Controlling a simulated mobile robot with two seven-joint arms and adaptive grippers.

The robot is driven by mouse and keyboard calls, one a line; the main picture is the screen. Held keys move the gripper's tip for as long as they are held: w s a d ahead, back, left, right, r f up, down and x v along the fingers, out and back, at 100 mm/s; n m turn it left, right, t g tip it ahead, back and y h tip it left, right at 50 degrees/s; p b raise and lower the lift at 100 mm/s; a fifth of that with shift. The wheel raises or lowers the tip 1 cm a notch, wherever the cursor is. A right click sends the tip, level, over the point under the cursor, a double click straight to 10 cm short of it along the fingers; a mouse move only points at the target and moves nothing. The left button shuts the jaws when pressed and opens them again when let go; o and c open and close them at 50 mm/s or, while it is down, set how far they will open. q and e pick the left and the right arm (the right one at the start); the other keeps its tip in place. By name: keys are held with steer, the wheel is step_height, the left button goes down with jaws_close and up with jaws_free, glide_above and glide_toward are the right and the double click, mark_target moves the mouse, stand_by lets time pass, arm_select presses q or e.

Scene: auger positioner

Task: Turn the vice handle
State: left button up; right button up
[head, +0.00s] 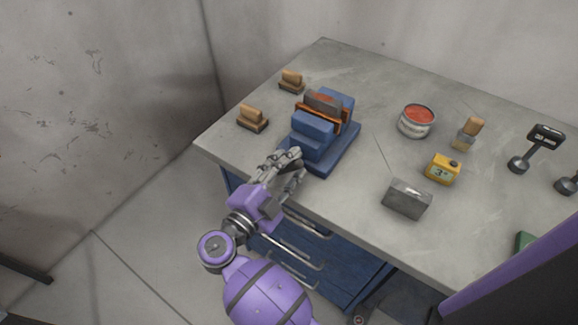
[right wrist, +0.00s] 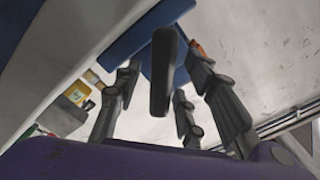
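The blue vice (head: 340,152) stands at the near left edge of the workbench, with an orange-edged grey block (head: 324,102) between its jaws. My right gripper (head: 290,162) is at the vice's near end, its fingers spread. In the right wrist view, a dark bar with rounded ends, which looks like the vice handle (right wrist: 162,75), lies between the fingers of my right gripper (right wrist: 165,95). Gaps show on both sides of the bar. In the head view the handle is hidden or too small to make out. My left gripper is not in view.
Two wooden-topped brushes (head: 291,80) (head: 252,118) lie left of the vice. To its right are a red-topped tin (head: 417,121), another brush (head: 468,133), a yellow timer (head: 442,169) and a grey block (head: 407,199). Blue drawers with metal handles (head: 300,262) are below the workbench (head: 350,210).

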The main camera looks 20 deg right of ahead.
step_height(320, 180, up, 10)
stand_by(0.5)
steer(key=shift+c, duration=0.3)
